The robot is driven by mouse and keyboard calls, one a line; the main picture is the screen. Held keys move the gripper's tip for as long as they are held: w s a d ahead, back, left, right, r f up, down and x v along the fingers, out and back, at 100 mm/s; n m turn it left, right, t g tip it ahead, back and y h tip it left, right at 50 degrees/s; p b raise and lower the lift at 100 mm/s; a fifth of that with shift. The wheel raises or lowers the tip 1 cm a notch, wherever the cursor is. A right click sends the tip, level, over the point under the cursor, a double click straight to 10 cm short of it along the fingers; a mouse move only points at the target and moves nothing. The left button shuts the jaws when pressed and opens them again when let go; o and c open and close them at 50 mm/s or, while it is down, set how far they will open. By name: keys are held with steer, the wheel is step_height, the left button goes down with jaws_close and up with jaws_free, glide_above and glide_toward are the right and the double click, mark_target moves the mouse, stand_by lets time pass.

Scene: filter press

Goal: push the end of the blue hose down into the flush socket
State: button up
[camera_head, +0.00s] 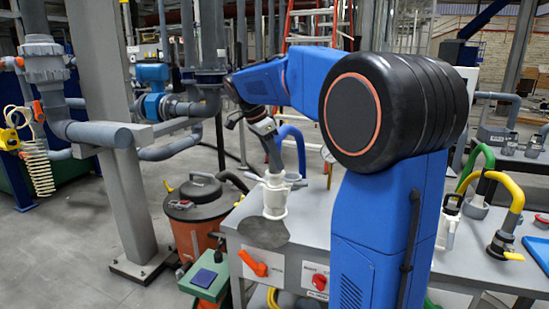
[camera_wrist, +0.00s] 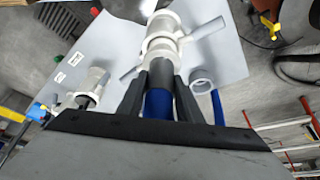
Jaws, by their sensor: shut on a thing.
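My gripper (camera_wrist: 159,82) is shut on the blue hose (camera_wrist: 158,107) near its dark grey end. In the head view my gripper (camera_head: 270,150) points down over the left part of the grey table. A white socket with side levers (camera_head: 273,197) stands upright below it and also shows in the wrist view (camera_wrist: 160,45). The grey hose end lines up with this socket and meets its near mouth. How deep it sits cannot be told. The blue hose arches behind my gripper in the head view (camera_head: 291,134). No readable label shows which socket is the flush one.
Another white fitting (camera_wrist: 97,80) stands to the left in the wrist view, and an open white port (camera_wrist: 201,82) to the right. The table front (camera_head: 288,270) carries an orange lever and a red knob. Green and yellow hoses (camera_head: 512,195) stand at right; an orange drum (camera_head: 197,213) at left.

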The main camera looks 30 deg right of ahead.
steer(key=shift+f, duration=1.5)
steer(key=o, duration=1.4)
steer(key=shift+c, duration=0.2)
steer(key=s+v, duration=0.1)
steer(key=v, duration=1.6)
steer(key=shift+w+r, duration=0.25)
steer(key=shift+w, duration=0.25)
steer(key=s+a+f+n+t+y, duration=0.1)
steer(key=s+a+f+n, duration=0.2)
steer(key=s+f+n, duration=0.3)
steer(key=s+a+f+n+t+y, duration=0.2)
steer(key=s+f+n, duration=0.5)
steer(key=s+f, duration=0.7)
steer(key=s+a+f+n+t+y, duration=0.1)
steer(key=s+a+f+n, duration=0.3)
steer(key=s+f, duration=0.5)
steer(key=shift+s+f+n+t+y, duration=0.35)
steer(key=shift+s+n+t, duration=0.35)
steer(key=shift+s+n, duration=0.45)
steer(key=shift+w+a, duration=0.1)
